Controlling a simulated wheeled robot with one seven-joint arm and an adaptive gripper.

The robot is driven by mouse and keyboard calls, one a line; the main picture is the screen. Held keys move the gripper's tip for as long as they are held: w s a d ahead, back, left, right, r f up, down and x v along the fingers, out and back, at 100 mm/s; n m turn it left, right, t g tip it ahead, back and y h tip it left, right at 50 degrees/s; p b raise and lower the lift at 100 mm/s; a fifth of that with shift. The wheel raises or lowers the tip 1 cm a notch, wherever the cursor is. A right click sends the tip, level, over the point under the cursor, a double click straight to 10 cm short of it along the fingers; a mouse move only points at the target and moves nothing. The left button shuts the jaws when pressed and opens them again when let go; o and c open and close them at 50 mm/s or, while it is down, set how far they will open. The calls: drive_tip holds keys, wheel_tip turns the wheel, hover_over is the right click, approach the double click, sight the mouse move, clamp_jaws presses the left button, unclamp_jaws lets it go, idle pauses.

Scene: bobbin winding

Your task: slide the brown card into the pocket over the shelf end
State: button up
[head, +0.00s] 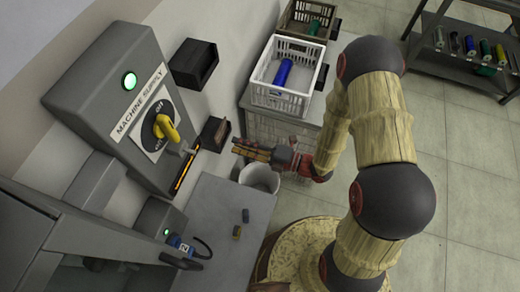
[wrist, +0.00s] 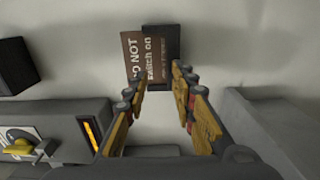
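The brown card (wrist: 146,58), with pale lettering reading "DO NOT ... switch on", is at a small black pocket (wrist: 162,42) on the wall, covering its left part. In the head view the card (head: 222,132) shows as a brown edge at the lower black pocket (head: 208,134). How deep it sits in the pocket I cannot tell. My gripper (head: 238,146) points at the wall, a little short of the card. In the wrist view its two fingers (wrist: 157,76) are spread, with a clear gap and nothing held between them.
Another black pocket (head: 195,63) hangs on the wall, apart from the first. A grey machine supply box (head: 115,95) with a yellow rotary switch (head: 165,127) stands left. A white crate (head: 287,75) sits on a grey shelf (head: 318,104). A white bin (head: 262,178) stands below my gripper.

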drive_tip(key=v, duration=0.7)
drive_tip(key=shift+d, duration=0.3)
drive_tip(key=shift+s, duration=0.1)
